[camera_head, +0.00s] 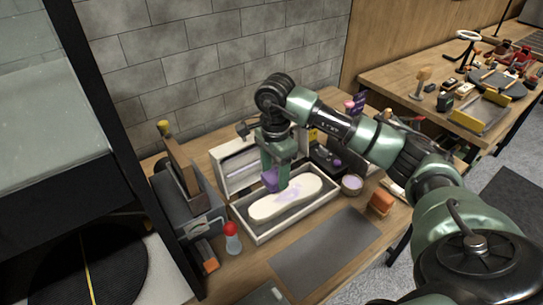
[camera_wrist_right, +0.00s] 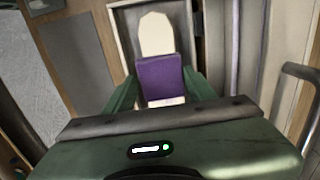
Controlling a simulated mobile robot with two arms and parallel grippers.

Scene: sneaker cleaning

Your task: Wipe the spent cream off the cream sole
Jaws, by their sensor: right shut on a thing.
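The cream sole (camera_head: 262,208) lies in a shallow light tray (camera_head: 243,225) on the wooden table. Pale lilac cream marks show on its middle and far part. My right gripper (camera_head: 277,182) is over the sole and shut on a purple cloth (camera_head: 270,179). In the right wrist view the purple cloth (camera_wrist_right: 160,78) sits between the green fingers (camera_wrist_right: 160,90) and covers the middle of the sole (camera_wrist_right: 156,34). I cannot tell for sure whether the cloth touches the sole. My left gripper is not in view.
A small bowl of lilac cream (camera_head: 352,183) and an orange-brown block (camera_head: 381,202) stand right of the tray. A red-capped bottle (camera_head: 232,238) stands at its left. A grey mat (camera_head: 325,248) lies clear in front. A grey box (camera_head: 187,212) stands at left.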

